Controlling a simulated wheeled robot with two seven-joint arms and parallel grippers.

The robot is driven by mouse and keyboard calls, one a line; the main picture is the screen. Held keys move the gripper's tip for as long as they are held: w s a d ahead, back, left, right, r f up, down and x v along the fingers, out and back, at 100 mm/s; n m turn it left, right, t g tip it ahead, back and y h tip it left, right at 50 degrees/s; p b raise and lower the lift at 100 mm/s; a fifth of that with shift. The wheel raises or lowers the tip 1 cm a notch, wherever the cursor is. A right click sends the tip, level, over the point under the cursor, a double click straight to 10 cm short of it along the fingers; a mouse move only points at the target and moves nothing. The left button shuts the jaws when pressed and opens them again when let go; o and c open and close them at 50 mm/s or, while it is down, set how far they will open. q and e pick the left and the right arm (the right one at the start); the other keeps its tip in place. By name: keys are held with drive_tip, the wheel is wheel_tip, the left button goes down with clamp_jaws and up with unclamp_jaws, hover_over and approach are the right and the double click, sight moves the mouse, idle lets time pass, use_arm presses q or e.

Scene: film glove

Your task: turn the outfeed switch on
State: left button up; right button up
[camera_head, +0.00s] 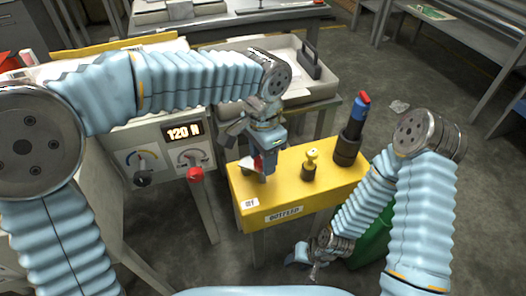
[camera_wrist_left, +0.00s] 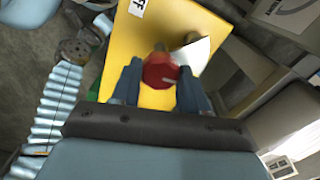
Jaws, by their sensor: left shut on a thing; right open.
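The outfeed switch box (camera_head: 335,191) is yellow, with a front label (camera_head: 284,214) and a small white tag (camera_head: 250,203) at its left end. My left gripper (camera_head: 266,172) is over the left part of the box, pointing down. In the left wrist view my left gripper (camera_wrist_left: 160,88) is shut on a red-topped knob (camera_wrist_left: 160,70), with a finger on each side. A pale metal plate (camera_wrist_left: 192,54) is beside the knob. The knob's lower part is mostly hidden. My right gripper (camera_head: 306,262) is open and empty, low in front of the box.
A panel (camera_head: 165,145) with a lit 120 N display and a red knob (camera_head: 195,174) are to the left. A green bin (camera_head: 372,240) is at right.

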use_arm(q)
drive_tip(key=shift+m, duration=0.6)
drive_tip(key=o, duration=1.1)
drive_tip(key=shift+c, duration=0.2)
drive_tip(key=shift+r, duration=0.1)
wheel_tip(320, 180, up, 14)
drive_tip(key=p, duration=0.2)
drive_tip(key=shift+f, duration=0.2)
